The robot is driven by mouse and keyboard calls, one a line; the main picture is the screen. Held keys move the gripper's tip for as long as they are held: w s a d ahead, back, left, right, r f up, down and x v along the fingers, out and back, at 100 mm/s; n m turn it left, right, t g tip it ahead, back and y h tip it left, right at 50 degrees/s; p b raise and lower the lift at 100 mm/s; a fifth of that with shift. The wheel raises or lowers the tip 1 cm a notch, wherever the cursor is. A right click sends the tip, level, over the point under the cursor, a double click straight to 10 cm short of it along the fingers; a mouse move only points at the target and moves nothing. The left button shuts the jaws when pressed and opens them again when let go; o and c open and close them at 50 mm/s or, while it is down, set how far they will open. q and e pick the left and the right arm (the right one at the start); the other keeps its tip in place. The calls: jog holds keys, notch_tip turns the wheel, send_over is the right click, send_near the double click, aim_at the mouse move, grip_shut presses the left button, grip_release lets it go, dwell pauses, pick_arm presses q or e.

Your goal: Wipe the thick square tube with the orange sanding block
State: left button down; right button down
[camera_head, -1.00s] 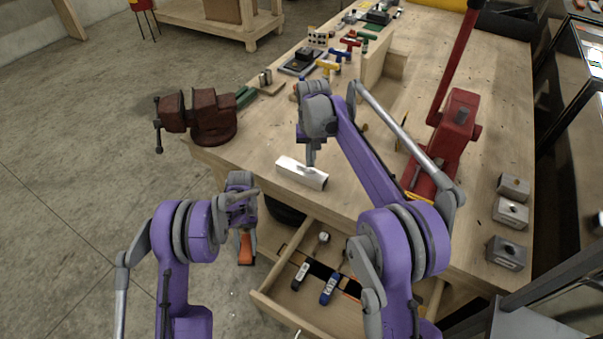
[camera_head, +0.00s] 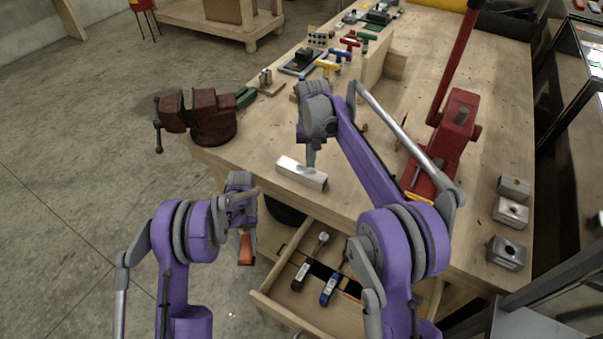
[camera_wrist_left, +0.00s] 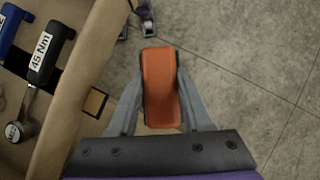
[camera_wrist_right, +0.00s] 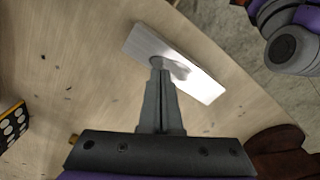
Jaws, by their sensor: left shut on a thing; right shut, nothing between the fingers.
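The thick square tube (camera_head: 302,173) is a short silvery bar lying on the workbench near its front edge. It also shows in the right wrist view (camera_wrist_right: 205,87). My right gripper (camera_head: 310,166) is shut and empty, pointing down with its fingertips at the tube's top face; the right wrist view shows the tips (camera_wrist_right: 158,66) over it. Whether they touch it I cannot tell. My left gripper (camera_head: 246,258) is shut on the orange sanding block (camera_wrist_left: 160,86), held in front of the bench, left of the open drawer and apart from the tube.
The open drawer (camera_head: 284,310) holds torque wrenches (camera_head: 328,290). A red vise (camera_head: 200,118) sits at the bench's left corner. A red press (camera_head: 452,140) and metal blocks (camera_head: 508,252) stand to the right. Bench surface around the tube is clear.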

pick_arm(q)
jog(key=shift+s+f, duration=0.2)
jog(key=shift+f, duration=0.2)
pick_arm(e)
jog(key=shift+f, duration=0.6)
pick_arm(q)
jog(key=shift+r, duration=0.1)
pick_arm(e)
jog(key=shift+r, duration=0.1)
